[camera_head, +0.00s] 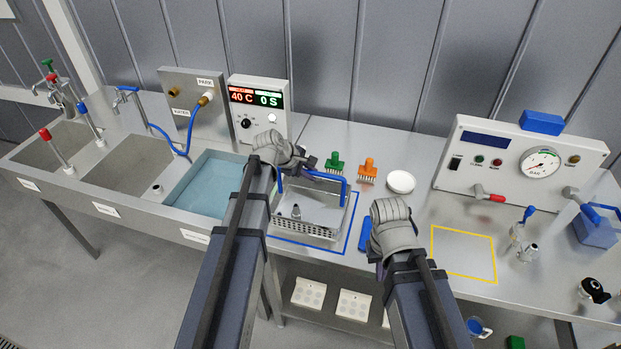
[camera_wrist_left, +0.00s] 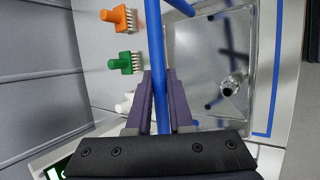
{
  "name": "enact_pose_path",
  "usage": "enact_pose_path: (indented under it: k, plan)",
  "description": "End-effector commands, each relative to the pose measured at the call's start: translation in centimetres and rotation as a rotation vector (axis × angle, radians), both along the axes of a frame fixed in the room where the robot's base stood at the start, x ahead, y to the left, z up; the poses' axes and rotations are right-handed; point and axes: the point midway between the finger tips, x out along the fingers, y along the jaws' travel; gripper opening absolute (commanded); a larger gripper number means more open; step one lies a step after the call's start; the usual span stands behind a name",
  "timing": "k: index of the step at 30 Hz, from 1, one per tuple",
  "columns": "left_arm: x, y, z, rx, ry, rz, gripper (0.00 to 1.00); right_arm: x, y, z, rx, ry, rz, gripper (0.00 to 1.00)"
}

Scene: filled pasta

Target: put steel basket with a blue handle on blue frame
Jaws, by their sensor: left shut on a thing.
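The steel basket (camera_head: 320,210) with its blue handle (camera_head: 325,176) is at the middle of the table, within or just above the blue frame (camera_head: 352,225) marked on the tabletop. I cannot tell whether its base touches the table. A small metal part (camera_head: 296,211) is in the basket. My left gripper (camera_head: 304,174) is shut on the blue handle; in the left wrist view the handle (camera_wrist_left: 153,40) passes between the fingers (camera_wrist_left: 160,100), with the basket interior (camera_wrist_left: 205,55) to the right.
A blue water bath (camera_head: 205,185) is left of the basket. A blue item (camera_head: 365,235) lies by my right gripper. The yellow frame (camera_head: 463,273) is empty.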

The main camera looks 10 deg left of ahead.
Motion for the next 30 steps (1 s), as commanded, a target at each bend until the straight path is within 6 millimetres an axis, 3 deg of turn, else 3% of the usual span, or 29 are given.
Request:
enact_pose_path:
  k: [9,10,18,26,30]
  plan:
    - [0.0,0.0,-0.2,0.0,-0.001,0.0,0.0,0.0,0.0,-0.2,0.0,0.0,0.0,0.0]
    - [0.0,0.0,-0.2,0.0,0.0,0.0,0.21,0.0,0.0,-0.2,0.0,0.0,0.0,0.0]
    - [0.0,0.0,-0.1,0.0,0.001,0.0,0.49,0.0,0.0,-0.1,0.0,0.0,0.0,0.0]
    - [0.0,0.0,0.1,0.0,0.0,0.0,0.49,0.0,0.0,0.1,0.0,0.0,0.0,0.0]
    - [-0.5,0.3,1.3,0.0,0.0,0.001,0.49,0.0,0.0,1.3,0.0,0.0,0.0,0.0]
